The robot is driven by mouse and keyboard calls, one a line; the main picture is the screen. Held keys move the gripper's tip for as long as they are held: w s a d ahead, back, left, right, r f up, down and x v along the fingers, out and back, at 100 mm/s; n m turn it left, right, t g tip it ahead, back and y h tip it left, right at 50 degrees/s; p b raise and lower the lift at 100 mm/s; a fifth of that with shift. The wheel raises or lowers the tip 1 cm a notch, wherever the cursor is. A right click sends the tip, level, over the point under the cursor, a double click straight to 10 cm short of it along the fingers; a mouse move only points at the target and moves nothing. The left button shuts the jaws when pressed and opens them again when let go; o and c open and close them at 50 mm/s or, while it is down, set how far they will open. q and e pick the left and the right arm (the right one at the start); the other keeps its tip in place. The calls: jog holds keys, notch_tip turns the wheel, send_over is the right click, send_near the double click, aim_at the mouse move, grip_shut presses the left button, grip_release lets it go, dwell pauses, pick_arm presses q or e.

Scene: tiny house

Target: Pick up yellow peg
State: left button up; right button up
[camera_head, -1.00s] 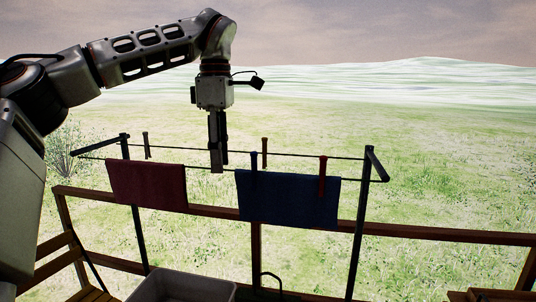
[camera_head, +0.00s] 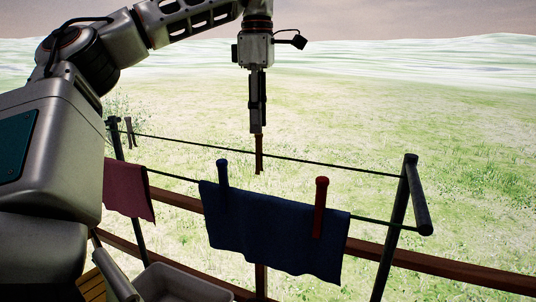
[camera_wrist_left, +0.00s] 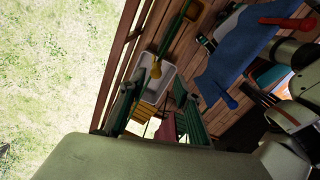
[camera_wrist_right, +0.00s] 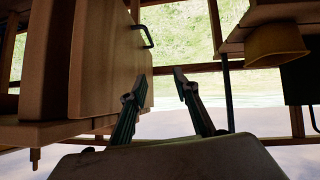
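The yellow peg (camera_head: 259,156) looks brownish in the head view and hangs on the far line of the drying rack. It also shows in the left wrist view (camera_wrist_left: 156,69), roughly between and just past my finger ends. My left gripper (camera_head: 257,130) points straight down over the peg's top. In the left wrist view its two fingers (camera_wrist_left: 157,88) are spread apart with no object clearly held. Whether they touch the peg cannot be told. My right gripper (camera_wrist_right: 158,84) is open and empty in its wrist view, away from the rack.
A blue cloth (camera_head: 270,240) hangs on the near line with a blue peg (camera_head: 222,174) and a red peg (camera_head: 320,205). A dark red cloth (camera_head: 130,188) hangs left, and a grey peg (camera_head: 129,132) is on the far line. A pale basin (camera_head: 180,283) stands below, near a wooden railing (camera_head: 450,272).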

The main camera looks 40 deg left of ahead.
aim_at(259, 153)
pick_arm(q)
jog(key=shift+s+a+f, duration=0.1)
jog(key=shift+s+f, duration=0.05)
jog(key=shift+f, duration=0.8)
jog(key=f, duration=0.5)
jog(key=shift+w+a, duration=0.15)
jog(key=shift+w, duration=0.25)
jog(key=c, duration=0.9)
